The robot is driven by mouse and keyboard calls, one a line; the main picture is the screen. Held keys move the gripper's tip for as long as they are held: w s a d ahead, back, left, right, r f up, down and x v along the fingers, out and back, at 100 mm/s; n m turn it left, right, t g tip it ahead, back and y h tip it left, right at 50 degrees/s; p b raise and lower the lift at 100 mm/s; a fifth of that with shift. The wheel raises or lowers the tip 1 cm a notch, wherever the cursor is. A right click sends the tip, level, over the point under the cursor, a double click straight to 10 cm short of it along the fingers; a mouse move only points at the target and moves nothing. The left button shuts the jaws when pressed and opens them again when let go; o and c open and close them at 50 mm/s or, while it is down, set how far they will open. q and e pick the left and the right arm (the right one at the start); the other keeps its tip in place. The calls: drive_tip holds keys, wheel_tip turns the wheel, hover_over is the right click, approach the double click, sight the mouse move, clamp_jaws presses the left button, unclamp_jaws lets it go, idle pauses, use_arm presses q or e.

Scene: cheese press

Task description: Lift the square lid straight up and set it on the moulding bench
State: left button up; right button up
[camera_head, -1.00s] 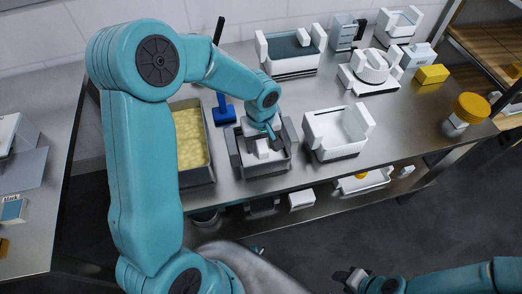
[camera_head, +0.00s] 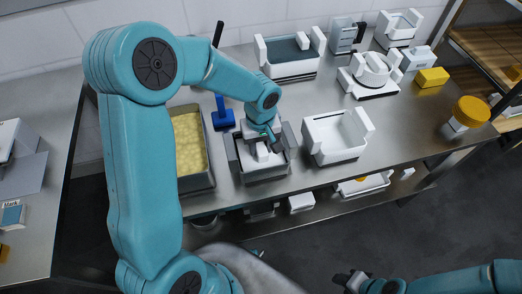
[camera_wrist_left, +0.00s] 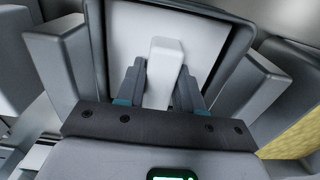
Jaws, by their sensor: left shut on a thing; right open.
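The square lid is a pale plate with a white upright handle (camera_wrist_left: 165,60). It lies inside the grey square mould (camera_head: 267,175) on the steel bench, and the mould's walls still surround it. My left gripper (camera_head: 267,146) reaches down from above and is shut on the lid's handle; its two dark fingers (camera_wrist_left: 160,78) sit on either side of it in the left wrist view. The gripper partly hides the lid in the head view. I cannot tell whether the lid is raised. My right gripper (camera_head: 352,279) is open and empty at the bottom, away from the bench.
A vat of yellow curd (camera_head: 190,145) stands left of the mould, with a blue tool (camera_head: 223,118) behind. A white open mould (camera_head: 338,137) stands close on the right. White parts, a yellow block (camera_head: 432,77) and a yellow round (camera_head: 472,110) stand further right. A side table (camera_head: 40,130) is at left.

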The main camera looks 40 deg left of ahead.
sight(260, 144)
use_arm(q)
drive_tip(key=shift+s+r, duration=0.2)
drive_tip(key=shift+r, duration=0.5)
drive_tip(key=shift+w, duration=0.25)
drive_tip(key=shift+s+r+p, duration=0.15)
drive_tip(key=shift+r+p, duration=0.35)
drive_tip(key=shift+r, duration=0.05)
drive_tip(key=shift+r+p, duration=0.65)
drive_tip(key=shift+r, duration=0.3)
drive_tip(key=shift+r+p, duration=1.95)
drive_tip(key=shift+r, duration=1.05)
